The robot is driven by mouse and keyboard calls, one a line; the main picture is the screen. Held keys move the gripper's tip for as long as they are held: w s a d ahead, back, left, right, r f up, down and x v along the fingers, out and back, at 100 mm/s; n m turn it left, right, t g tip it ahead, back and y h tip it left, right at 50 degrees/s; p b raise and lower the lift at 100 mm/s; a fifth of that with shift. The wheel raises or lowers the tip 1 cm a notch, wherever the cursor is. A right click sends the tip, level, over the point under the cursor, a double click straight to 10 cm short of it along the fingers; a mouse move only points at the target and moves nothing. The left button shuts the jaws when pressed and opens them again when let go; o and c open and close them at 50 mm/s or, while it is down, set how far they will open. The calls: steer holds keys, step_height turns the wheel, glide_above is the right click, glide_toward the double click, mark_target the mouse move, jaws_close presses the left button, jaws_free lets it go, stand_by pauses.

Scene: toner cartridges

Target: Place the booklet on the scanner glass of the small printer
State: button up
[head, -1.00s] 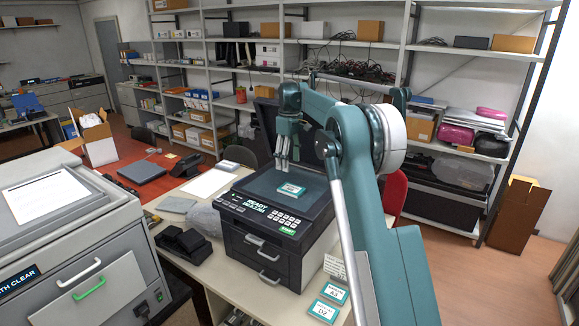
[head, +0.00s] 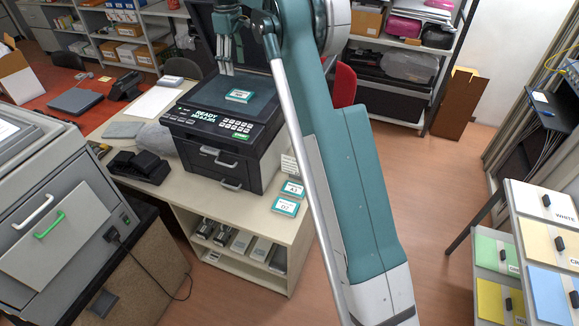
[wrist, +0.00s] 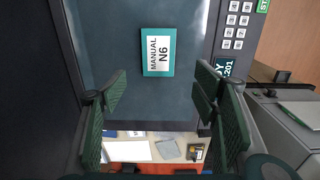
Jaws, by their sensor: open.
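The small black printer (head: 215,150) stands on the desk with its lid raised behind the glass. A teal-edged booklet (head: 239,96) lies flat on its scanner glass (head: 210,92). In the wrist view the booklet (wrist: 157,51) reads "MANUAL N6" and lies wholly on the dark glass (wrist: 110,45), near the control panel. My gripper (head: 227,72) is above the glass, just behind the booklet in the head view. Its fingers (wrist: 160,85) are spread wide in the wrist view, with nothing between them and the booklet apart from them.
Two similar booklets, one marked A3 (head: 292,188) and one D7 (head: 286,207), lie on the desk at the printer's right. A large grey machine (head: 60,190) stands at left. Colored drawers (head: 540,250) are at right. A black phone-like device (head: 138,166) sits left of the printer.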

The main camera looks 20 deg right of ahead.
steer(key=s+a+r+m+t, duration=0.1)
steer(key=s+r, duration=0.3)
steer(key=s, duration=0.7)
steer(key=s+r+m+t, duration=0.15)
steer(key=s+r, duration=0.35)
steer(key=s, duration=0.6)
steer(key=s+a+r+m+t, duration=0.15)
steer(key=s+r, duration=0.25)
steer(key=s, duration=0.7)
steer(key=s+f+m+t, duration=0.1)
steer(key=s+f, duration=0.4)
steer(key=s, duration=0.5)
steer(key=s+f+m+t, duration=0.1)
steer(key=s+f, duration=0.4)
steer(key=s, duration=0.6)
steer(key=s+f+m+t, duration=0.1)
steer(key=s+f, duration=0.4)
steer(key=s, duration=0.6)
steer(key=shift+m, duration=0.9)
steer(key=shift+s+a, duration=0.1)
steer(key=shift+c, duration=0.5)
